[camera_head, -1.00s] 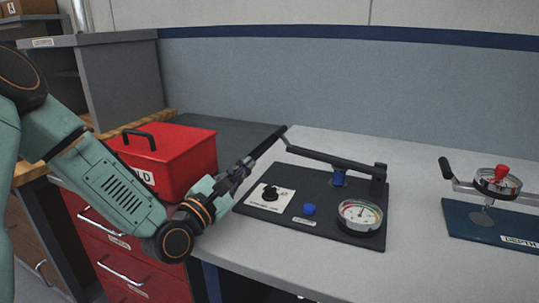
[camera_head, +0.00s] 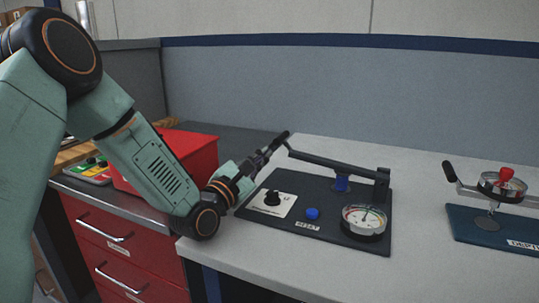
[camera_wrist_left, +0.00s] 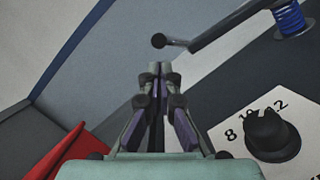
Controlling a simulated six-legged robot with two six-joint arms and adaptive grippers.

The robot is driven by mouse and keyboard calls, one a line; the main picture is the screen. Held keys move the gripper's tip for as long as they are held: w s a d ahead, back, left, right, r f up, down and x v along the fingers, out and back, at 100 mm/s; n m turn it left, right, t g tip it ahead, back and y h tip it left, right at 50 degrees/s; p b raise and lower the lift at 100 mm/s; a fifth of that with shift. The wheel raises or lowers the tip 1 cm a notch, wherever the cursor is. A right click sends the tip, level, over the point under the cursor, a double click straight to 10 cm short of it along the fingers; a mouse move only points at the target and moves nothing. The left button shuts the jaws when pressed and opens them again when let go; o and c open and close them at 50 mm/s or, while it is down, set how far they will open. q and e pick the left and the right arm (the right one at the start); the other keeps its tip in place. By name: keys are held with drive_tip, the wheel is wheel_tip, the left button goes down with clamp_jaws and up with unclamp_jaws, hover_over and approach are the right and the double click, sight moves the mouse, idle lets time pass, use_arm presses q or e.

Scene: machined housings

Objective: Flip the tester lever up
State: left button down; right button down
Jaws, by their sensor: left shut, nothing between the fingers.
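The tester is a dark flat base (camera_head: 262,232) on the table. Its lever (camera_head: 335,163) is a dark arm that runs left from a post at the base's right side, low above the base. A black grip (camera_head: 281,140) is at the lever's free end; it also shows in the left wrist view (camera_wrist_left: 172,42), just beyond the fingertips. My left gripper (camera_head: 267,151) is shut and empty, pointing at the grip and overlapping its near end in the head view. I cannot tell whether they touch. My right gripper is not in view.
The base carries a black knob (camera_head: 272,197), a blue button (camera_head: 312,214), a gauge (camera_head: 364,220) and a blue spring (camera_head: 341,184) under the lever. A depth tester (camera_head: 492,222) stands at right. A red box (camera_head: 196,148) is behind my left arm. Bare table lies in front.

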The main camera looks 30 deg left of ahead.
use_arm(q)
drive_tip(key=shift+x, duration=1.05)
drive_tip(key=shift+w+d+r+b, duration=0.1)
drive_tip(key=shift+w+b, duration=0.2)
drive_tip(key=shift+w, duration=0.35)
drive_tip(key=shift+r, duration=0.15)
